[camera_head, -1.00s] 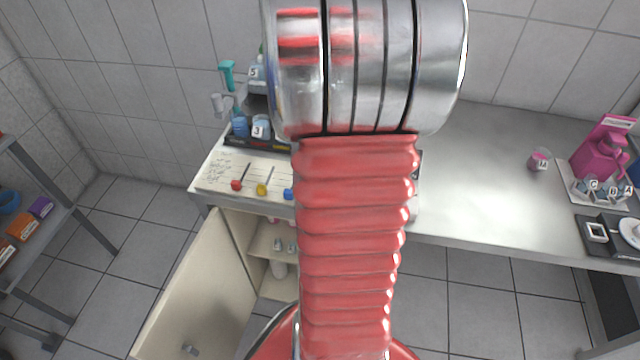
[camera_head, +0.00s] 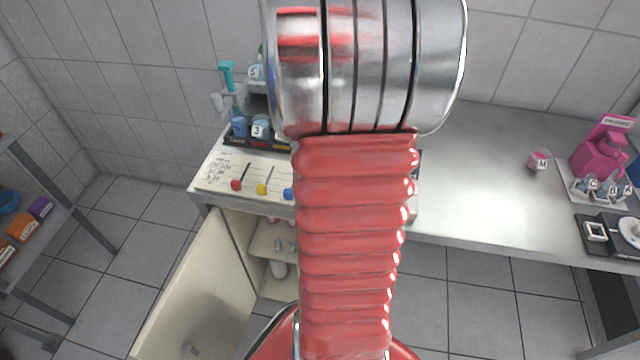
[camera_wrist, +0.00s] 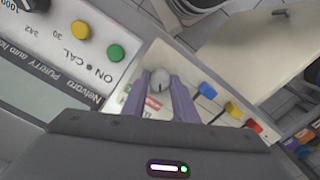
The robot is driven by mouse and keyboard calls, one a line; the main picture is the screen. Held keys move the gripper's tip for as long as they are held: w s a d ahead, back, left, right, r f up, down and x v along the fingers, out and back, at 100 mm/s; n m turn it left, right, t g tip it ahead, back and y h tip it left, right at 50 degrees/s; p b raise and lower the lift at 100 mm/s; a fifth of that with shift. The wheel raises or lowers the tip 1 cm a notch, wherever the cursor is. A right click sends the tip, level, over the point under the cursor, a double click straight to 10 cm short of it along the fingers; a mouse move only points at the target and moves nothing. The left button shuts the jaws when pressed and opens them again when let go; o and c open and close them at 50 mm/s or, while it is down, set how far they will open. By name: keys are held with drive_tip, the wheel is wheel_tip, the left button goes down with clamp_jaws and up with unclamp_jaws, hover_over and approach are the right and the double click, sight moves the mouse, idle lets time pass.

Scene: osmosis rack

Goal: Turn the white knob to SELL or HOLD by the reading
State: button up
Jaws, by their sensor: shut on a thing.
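The white knob (camera_wrist: 160,80) shows in the wrist view, on a pale panel at the front of the bench. My gripper (camera_wrist: 158,84) has two purple fingers, one on each side of the knob, and is shut on it. A small white label with a red mark (camera_wrist: 153,103) lies between the fingers, too small to read. The meter (camera_wrist: 62,62) beside it, upside down in view, has a yellow button, a green button and the words ON and CAL. Its reading is out of view. In the head view my arm hides the knob and gripper.
Blue, yellow and red sliders (camera_head: 262,189) sit on the panel left of my arm in the head view. A cabinet door (camera_head: 196,290) stands open below. A pink cup marked M (camera_head: 539,161) stands right on the clear bench (camera_head: 470,190).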

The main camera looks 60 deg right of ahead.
drive_tip(key=shift+d+n, duration=0.15)
drive_tip(key=shift+n, duration=0.45)
drive_tip(key=o, duration=1.1)
drive_tip(key=shift+c, duration=0.2)
drive_tip(key=shift+r, duration=0.15)
wheel_tip(320, 180, up, 13)
drive_tip(key=shift+r, duration=0.2)
